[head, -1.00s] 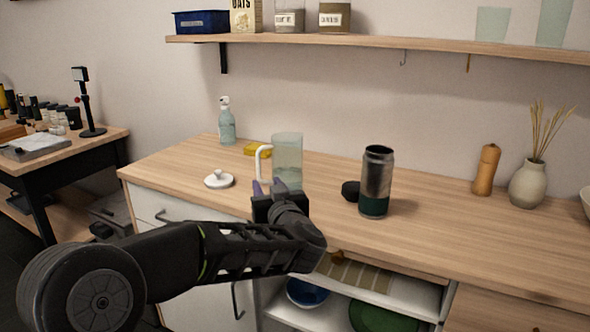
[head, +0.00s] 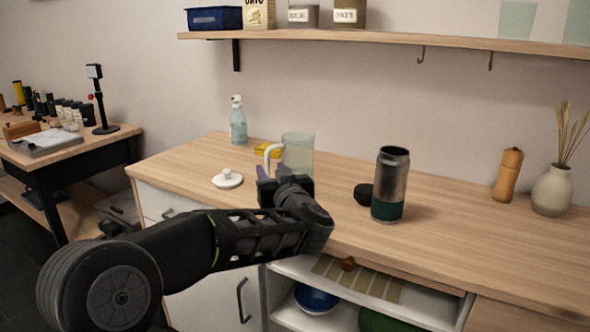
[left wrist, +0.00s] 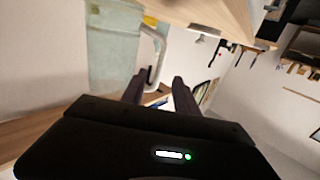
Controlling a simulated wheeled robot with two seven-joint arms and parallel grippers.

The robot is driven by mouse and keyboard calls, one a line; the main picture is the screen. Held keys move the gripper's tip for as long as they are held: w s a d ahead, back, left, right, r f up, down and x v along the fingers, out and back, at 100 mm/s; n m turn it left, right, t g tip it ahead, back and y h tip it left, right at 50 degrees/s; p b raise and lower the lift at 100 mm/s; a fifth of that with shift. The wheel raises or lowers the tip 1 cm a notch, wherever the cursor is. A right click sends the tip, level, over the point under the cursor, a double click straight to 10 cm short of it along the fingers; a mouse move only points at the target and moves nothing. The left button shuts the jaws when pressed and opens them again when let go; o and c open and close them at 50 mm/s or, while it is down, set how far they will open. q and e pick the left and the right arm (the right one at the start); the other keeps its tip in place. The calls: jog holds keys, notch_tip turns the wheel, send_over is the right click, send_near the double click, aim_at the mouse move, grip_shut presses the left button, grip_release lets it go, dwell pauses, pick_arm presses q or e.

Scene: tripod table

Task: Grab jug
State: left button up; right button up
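The jug (head: 299,152) is a pale, see-through cylinder with a white handle on its left side. It stands upright on the wooden counter. My left gripper (head: 273,172) is just in front of the handle, with its fingers apart. I cannot tell whether the fingers touch the handle. My gripper hides the jug's lower front. My right gripper is not in view.
A white lid (head: 227,180) lies left of the jug, a yellow sponge (head: 267,150) and spray bottle (head: 238,125) behind. A steel tumbler (head: 390,185) and small black lid (head: 364,194) stand to the right. The shelf (head: 380,45) hangs above. The counter's right front is clear.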

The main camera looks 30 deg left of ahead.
aim_at(268, 163)
pick_arm(q)
jog(key=b+x, duration=0.1)
jog(key=x, duration=0.4)
jog(key=shift+w+r, duration=0.1)
jog(key=shift+w, duration=0.1)
jog(key=shift+c, duration=0.5)
grip_shut()
jog(key=shift+r, duration=0.1)
dwell(1.1)
